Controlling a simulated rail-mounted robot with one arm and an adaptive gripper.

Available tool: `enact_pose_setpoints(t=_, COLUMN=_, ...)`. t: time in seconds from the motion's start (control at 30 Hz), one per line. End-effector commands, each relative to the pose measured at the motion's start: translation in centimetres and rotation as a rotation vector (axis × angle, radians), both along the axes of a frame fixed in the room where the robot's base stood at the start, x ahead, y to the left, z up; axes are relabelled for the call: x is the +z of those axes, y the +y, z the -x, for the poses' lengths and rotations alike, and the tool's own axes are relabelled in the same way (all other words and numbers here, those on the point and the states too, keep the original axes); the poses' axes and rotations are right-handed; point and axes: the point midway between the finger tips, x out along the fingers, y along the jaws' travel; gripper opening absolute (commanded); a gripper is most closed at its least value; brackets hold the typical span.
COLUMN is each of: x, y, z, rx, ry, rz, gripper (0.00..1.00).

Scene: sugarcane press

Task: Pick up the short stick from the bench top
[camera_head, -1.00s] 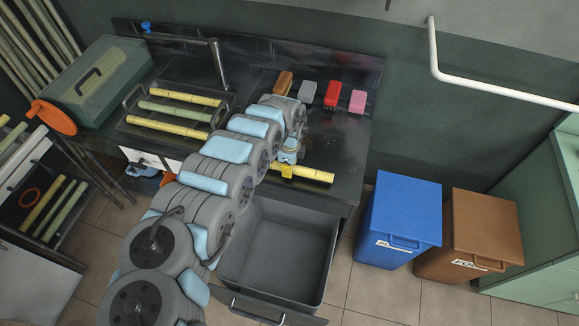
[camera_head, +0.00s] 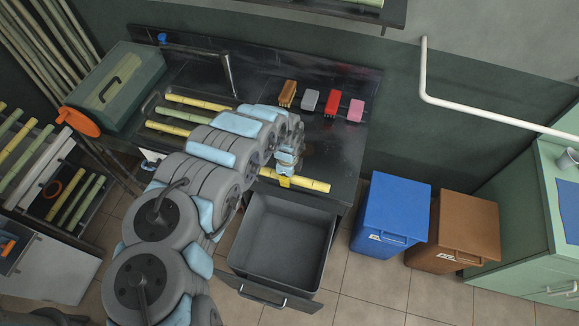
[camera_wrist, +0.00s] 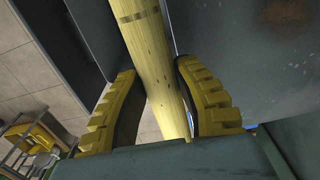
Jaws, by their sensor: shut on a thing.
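The short stick (camera_head: 312,185) is a yellow cane piece along the front edge of the dark bench top (camera_head: 325,150), above the open drawer. My gripper (camera_head: 285,180) is at its left part in the head view; my arm hides some of that end. In the wrist view the stick (camera_wrist: 152,60) runs between the two yellow ribbed fingers of my gripper (camera_wrist: 160,105), which are shut on it. I cannot tell whether the stick touches the bench top or is slightly above it.
An open grey drawer (camera_head: 275,283) juts out below the bench. Brushes and sponges (camera_head: 331,103) line the back. A blue bin (camera_head: 393,210) and a brown bin (camera_head: 465,225) stand right.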

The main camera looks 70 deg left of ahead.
Motion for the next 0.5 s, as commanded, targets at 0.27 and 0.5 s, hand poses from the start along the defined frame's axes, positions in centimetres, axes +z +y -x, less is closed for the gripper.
enact_pose_setpoints(t=0.27, x=2.3, y=-2.4, z=2.1, rx=0.0, ry=0.001, rz=0.001, gripper=0.0)
enact_pose_setpoints(t=0.5, x=3.2, y=-4.2, z=3.7, rx=0.001, ry=0.001, rz=0.001, gripper=0.0)
